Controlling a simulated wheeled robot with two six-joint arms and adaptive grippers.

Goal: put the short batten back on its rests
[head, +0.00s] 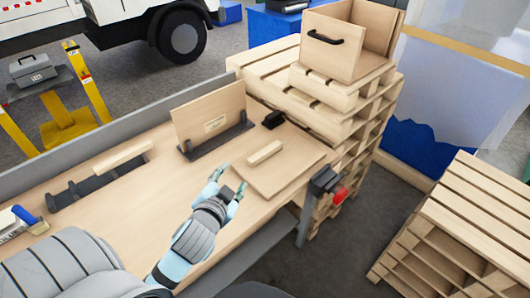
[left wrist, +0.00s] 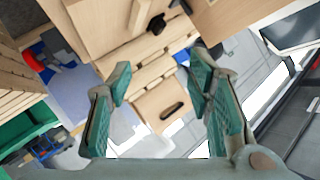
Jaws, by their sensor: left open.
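A short pale batten (head: 264,153) lies on a flat wooden board (head: 278,174) at the right part of the bench. It also shows near the top of the left wrist view (left wrist: 138,16). A longer pale batten (head: 123,158) sits at the far end of a dark rack with several upright rests (head: 85,188), at the left of the bench. My left gripper (head: 229,182) is open and empty, above the bench, left of and nearer than the board. Its spread fingers show in the left wrist view (left wrist: 160,92) with nothing between them. My right gripper is not in view.
A wooden panel (head: 208,108) stands upright in a dark holder (head: 216,143). A small black block (head: 273,120) is behind the board. A clamp with a red handle (head: 325,183) is at the bench's right corner. Pallets (head: 355,125) stack beyond. The bench's middle is clear.

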